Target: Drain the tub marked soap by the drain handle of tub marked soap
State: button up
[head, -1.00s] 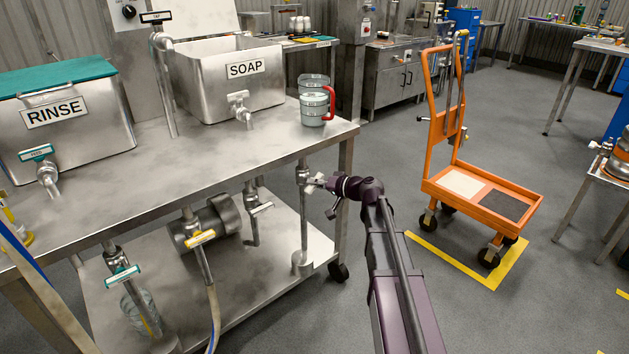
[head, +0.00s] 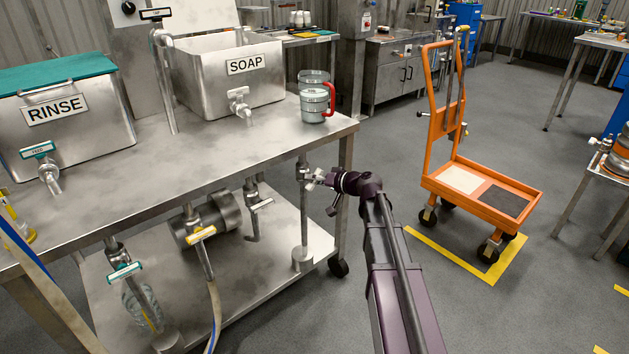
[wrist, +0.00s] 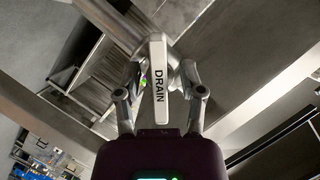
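The steel tub marked SOAP (head: 205,85) stands on the steel bench, with a tap on its front. A pale handle marked DRAIN (wrist: 158,85) fills the middle of the wrist view, attached to a metal pipe. My gripper (head: 316,180) is at the right-hand vertical pipe (head: 304,215) below the bench top. In the wrist view, my gripper's two fingers (wrist: 160,72) are spread on either side of the DRAIN handle, with gaps visible beside it. The handle is small and partly hidden by my gripper in the head view. No tub label shows in the wrist view.
A tub marked RINSE (head: 90,125) stands left on the bench. Another white handle (head: 262,205) and a yellow handle (head: 201,235) hang under the bench. A jug with a red handle (head: 314,104) is near the bench's right end. An orange trolley (head: 480,190) stands right.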

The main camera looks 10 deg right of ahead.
dwell(0.5)
jog(key=m+y+b, duration=0.2)
jog(key=m, duration=0.1)
jog(key=shift+f, duration=0.2)
jog(key=m+y+b, duration=0.1)
jog(key=m, duration=0.1)
jog(key=m+b, duration=0.2)
jog(key=shift+t+y, duration=0.3)
jog(key=shift+y, duration=0.1)
jog(key=v, duration=1.4)
jog(key=s+a+f+n+g+h+p, duration=0.45)
jog(key=s+a+f+g, duration=0.3)
jog(key=a, duration=0.35)
jog(key=s+n+g+h+p, duration=0.2)
jog(key=s+h+p, duration=0.3)
jog(key=s+h, duration=0.5)
jog(key=shift+s+d+f+n+g+p, duration=0.25)
jog(key=shift+s+d+n+g+p, duration=0.15)
jog(key=shift+s+g, duration=0.3)
